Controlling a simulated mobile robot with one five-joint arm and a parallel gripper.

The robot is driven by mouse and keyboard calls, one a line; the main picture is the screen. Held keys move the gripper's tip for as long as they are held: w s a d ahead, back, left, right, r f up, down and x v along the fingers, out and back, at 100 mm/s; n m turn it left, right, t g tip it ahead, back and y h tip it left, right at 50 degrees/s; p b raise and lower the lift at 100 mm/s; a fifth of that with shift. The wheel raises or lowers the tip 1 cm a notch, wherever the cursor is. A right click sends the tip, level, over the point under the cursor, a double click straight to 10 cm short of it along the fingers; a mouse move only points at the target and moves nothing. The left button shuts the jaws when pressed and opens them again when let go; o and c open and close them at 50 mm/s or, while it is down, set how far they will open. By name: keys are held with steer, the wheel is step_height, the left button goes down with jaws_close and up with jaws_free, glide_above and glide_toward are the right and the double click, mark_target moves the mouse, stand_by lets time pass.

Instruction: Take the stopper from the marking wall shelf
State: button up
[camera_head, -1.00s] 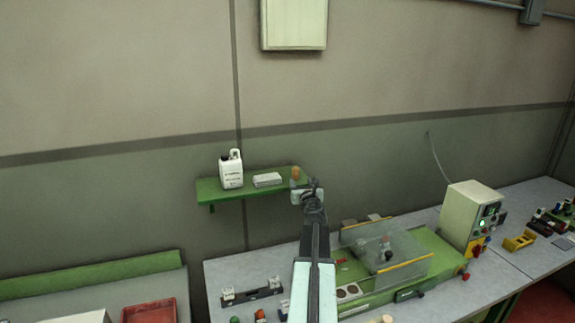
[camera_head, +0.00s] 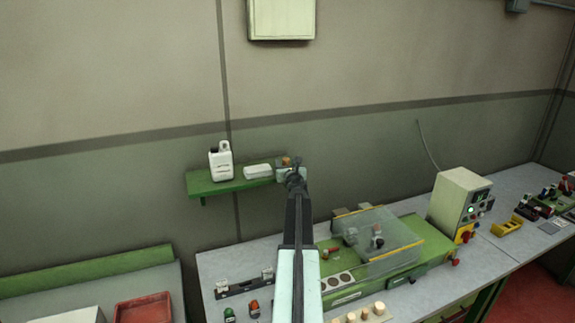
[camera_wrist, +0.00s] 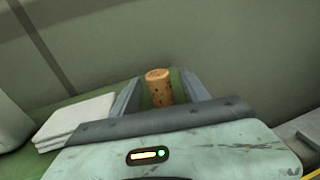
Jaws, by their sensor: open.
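The cork stopper (camera_head: 286,160) stands upright near the right end of the green wall shelf (camera_head: 228,186). In the wrist view the stopper (camera_wrist: 159,86) is between the two grey fingers of my gripper (camera_wrist: 155,92), toward their tips. The fingers are apart, and green shelf shows between the stopper and the right finger. In the head view my gripper (camera_head: 291,172) is at the shelf's right end and hides the lower part of the stopper.
A white jug (camera_head: 221,163) and a white stack (camera_head: 257,171) stand on the shelf left of the stopper. Below is a bench with a green machine (camera_head: 400,268), its clear cover and a control box (camera_head: 459,205). The wall is close behind the shelf.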

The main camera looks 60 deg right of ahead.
mark_target(286, 159)
jaws_close()
steer(key=shift+r+p, duration=0.55)
steer(key=shift+p, duration=0.05)
step_height(286, 159, up, 3)
steer(key=p, duration=0.3)
steer(key=shift+r, duration=0.15)
steer(key=s+a, duration=0.7)
steer(key=s, duration=0.7)
steer(key=shift+s+a+r+p, duration=0.15)
steer(key=shift+a+r+p, duration=0.1)
steer(key=shift+p, duration=0.1)
